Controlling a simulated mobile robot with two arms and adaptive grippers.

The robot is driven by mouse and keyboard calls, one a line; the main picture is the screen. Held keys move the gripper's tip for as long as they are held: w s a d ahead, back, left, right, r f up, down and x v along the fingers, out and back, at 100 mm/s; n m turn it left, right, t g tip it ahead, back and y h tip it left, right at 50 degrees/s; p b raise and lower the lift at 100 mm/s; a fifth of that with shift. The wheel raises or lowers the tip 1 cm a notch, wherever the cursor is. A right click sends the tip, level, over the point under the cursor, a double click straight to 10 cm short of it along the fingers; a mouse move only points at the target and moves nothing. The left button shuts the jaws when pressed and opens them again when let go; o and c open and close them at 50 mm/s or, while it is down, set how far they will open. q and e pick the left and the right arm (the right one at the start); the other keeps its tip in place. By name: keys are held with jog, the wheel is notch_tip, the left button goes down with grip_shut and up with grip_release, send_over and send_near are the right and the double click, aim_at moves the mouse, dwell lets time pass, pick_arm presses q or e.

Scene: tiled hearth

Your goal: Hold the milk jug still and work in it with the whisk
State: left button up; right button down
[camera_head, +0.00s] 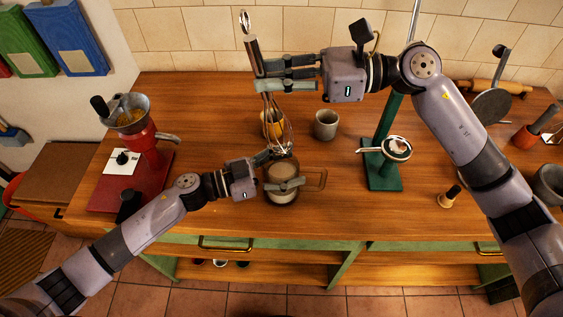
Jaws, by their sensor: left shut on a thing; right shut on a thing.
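The milk jug (283,198) stands on the wooden counter, a see-through brownish vessel with pale milk inside and a squarish handle to the right. My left gripper (285,168) is shut on the jug, one finger at its far side and one across its near side. My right gripper (260,76) is shut on the handle of the whisk (252,50), behind and above the jug. The whisk hangs tilted, its wire head down. The wires' lower end overlaps the jug's far rim in the picture; I cannot tell whether it is inside.
A green stand (384,176) with a metal portafilter-like piece (397,148) is further right. A red grinder (143,142) stands left. The counter's front right is mostly clear.

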pick_arm(q)
jog(key=shift+f, duration=0.1)
jog(key=o, duration=1.7)
jog(key=v, duration=1.2)
